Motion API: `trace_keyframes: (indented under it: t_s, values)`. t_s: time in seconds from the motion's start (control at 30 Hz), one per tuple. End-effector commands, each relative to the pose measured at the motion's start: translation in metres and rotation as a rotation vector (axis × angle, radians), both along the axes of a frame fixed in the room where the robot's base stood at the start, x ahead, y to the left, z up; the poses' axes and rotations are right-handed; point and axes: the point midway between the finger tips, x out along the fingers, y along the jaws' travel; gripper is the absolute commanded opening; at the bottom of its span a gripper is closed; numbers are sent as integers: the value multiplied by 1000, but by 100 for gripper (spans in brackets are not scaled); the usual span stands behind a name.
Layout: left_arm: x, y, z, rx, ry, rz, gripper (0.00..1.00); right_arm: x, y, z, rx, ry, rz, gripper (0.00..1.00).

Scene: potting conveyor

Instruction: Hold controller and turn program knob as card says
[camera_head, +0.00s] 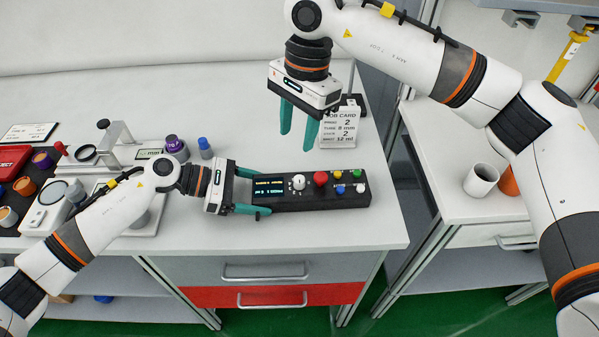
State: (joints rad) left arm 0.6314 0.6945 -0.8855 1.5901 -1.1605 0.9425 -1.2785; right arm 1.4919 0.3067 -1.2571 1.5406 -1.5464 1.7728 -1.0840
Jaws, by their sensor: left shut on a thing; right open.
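The controller (335,197) is a long black box lying near the front edge of the table. It has a lit blue screen (269,189), a white knob (298,182), a red button (320,179) and several small coloured buttons. My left gripper (250,192) is shut on the controller's left end, its green fingers on either side. My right gripper (298,133) is open and empty, fingers pointing down, above and behind the controller. The job card (337,140) stands behind the controller, partly covered by the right gripper.
A purple-capped bottle (177,150) and a blue-capped bottle (205,148) stand behind my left gripper. A tray with several small items lies at the left. A white cup (481,180) stands on the right-hand bench, across a gap. The table's back area is clear.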

Motion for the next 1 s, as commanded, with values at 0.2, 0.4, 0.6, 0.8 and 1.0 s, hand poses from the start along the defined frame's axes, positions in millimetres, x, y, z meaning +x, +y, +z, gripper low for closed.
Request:
trace_keyframes:
  t_s: [0.2, 0.4, 0.6, 0.8, 1.0]
  values:
    - [0, 0, 0, -1, 0, -1, 56, 0, -3, -7, -117, -78, 68, 44]
    - [0, -1, 0, -1, 0, -1, 56, -1, -3, -38, -118, -75, 69, 44]
    - [0, -1, 0, -1, 0, -1, 56, -1, -3, -79, -116, -74, 67, 44]
    - [0, 0, 0, -1, 0, -1, 56, -1, -3, -109, -114, -75, 65, 44]
    - [0, 0, 0, -1, 0, -1, 56, 0, -3, -122, -115, -77, 66, 44]
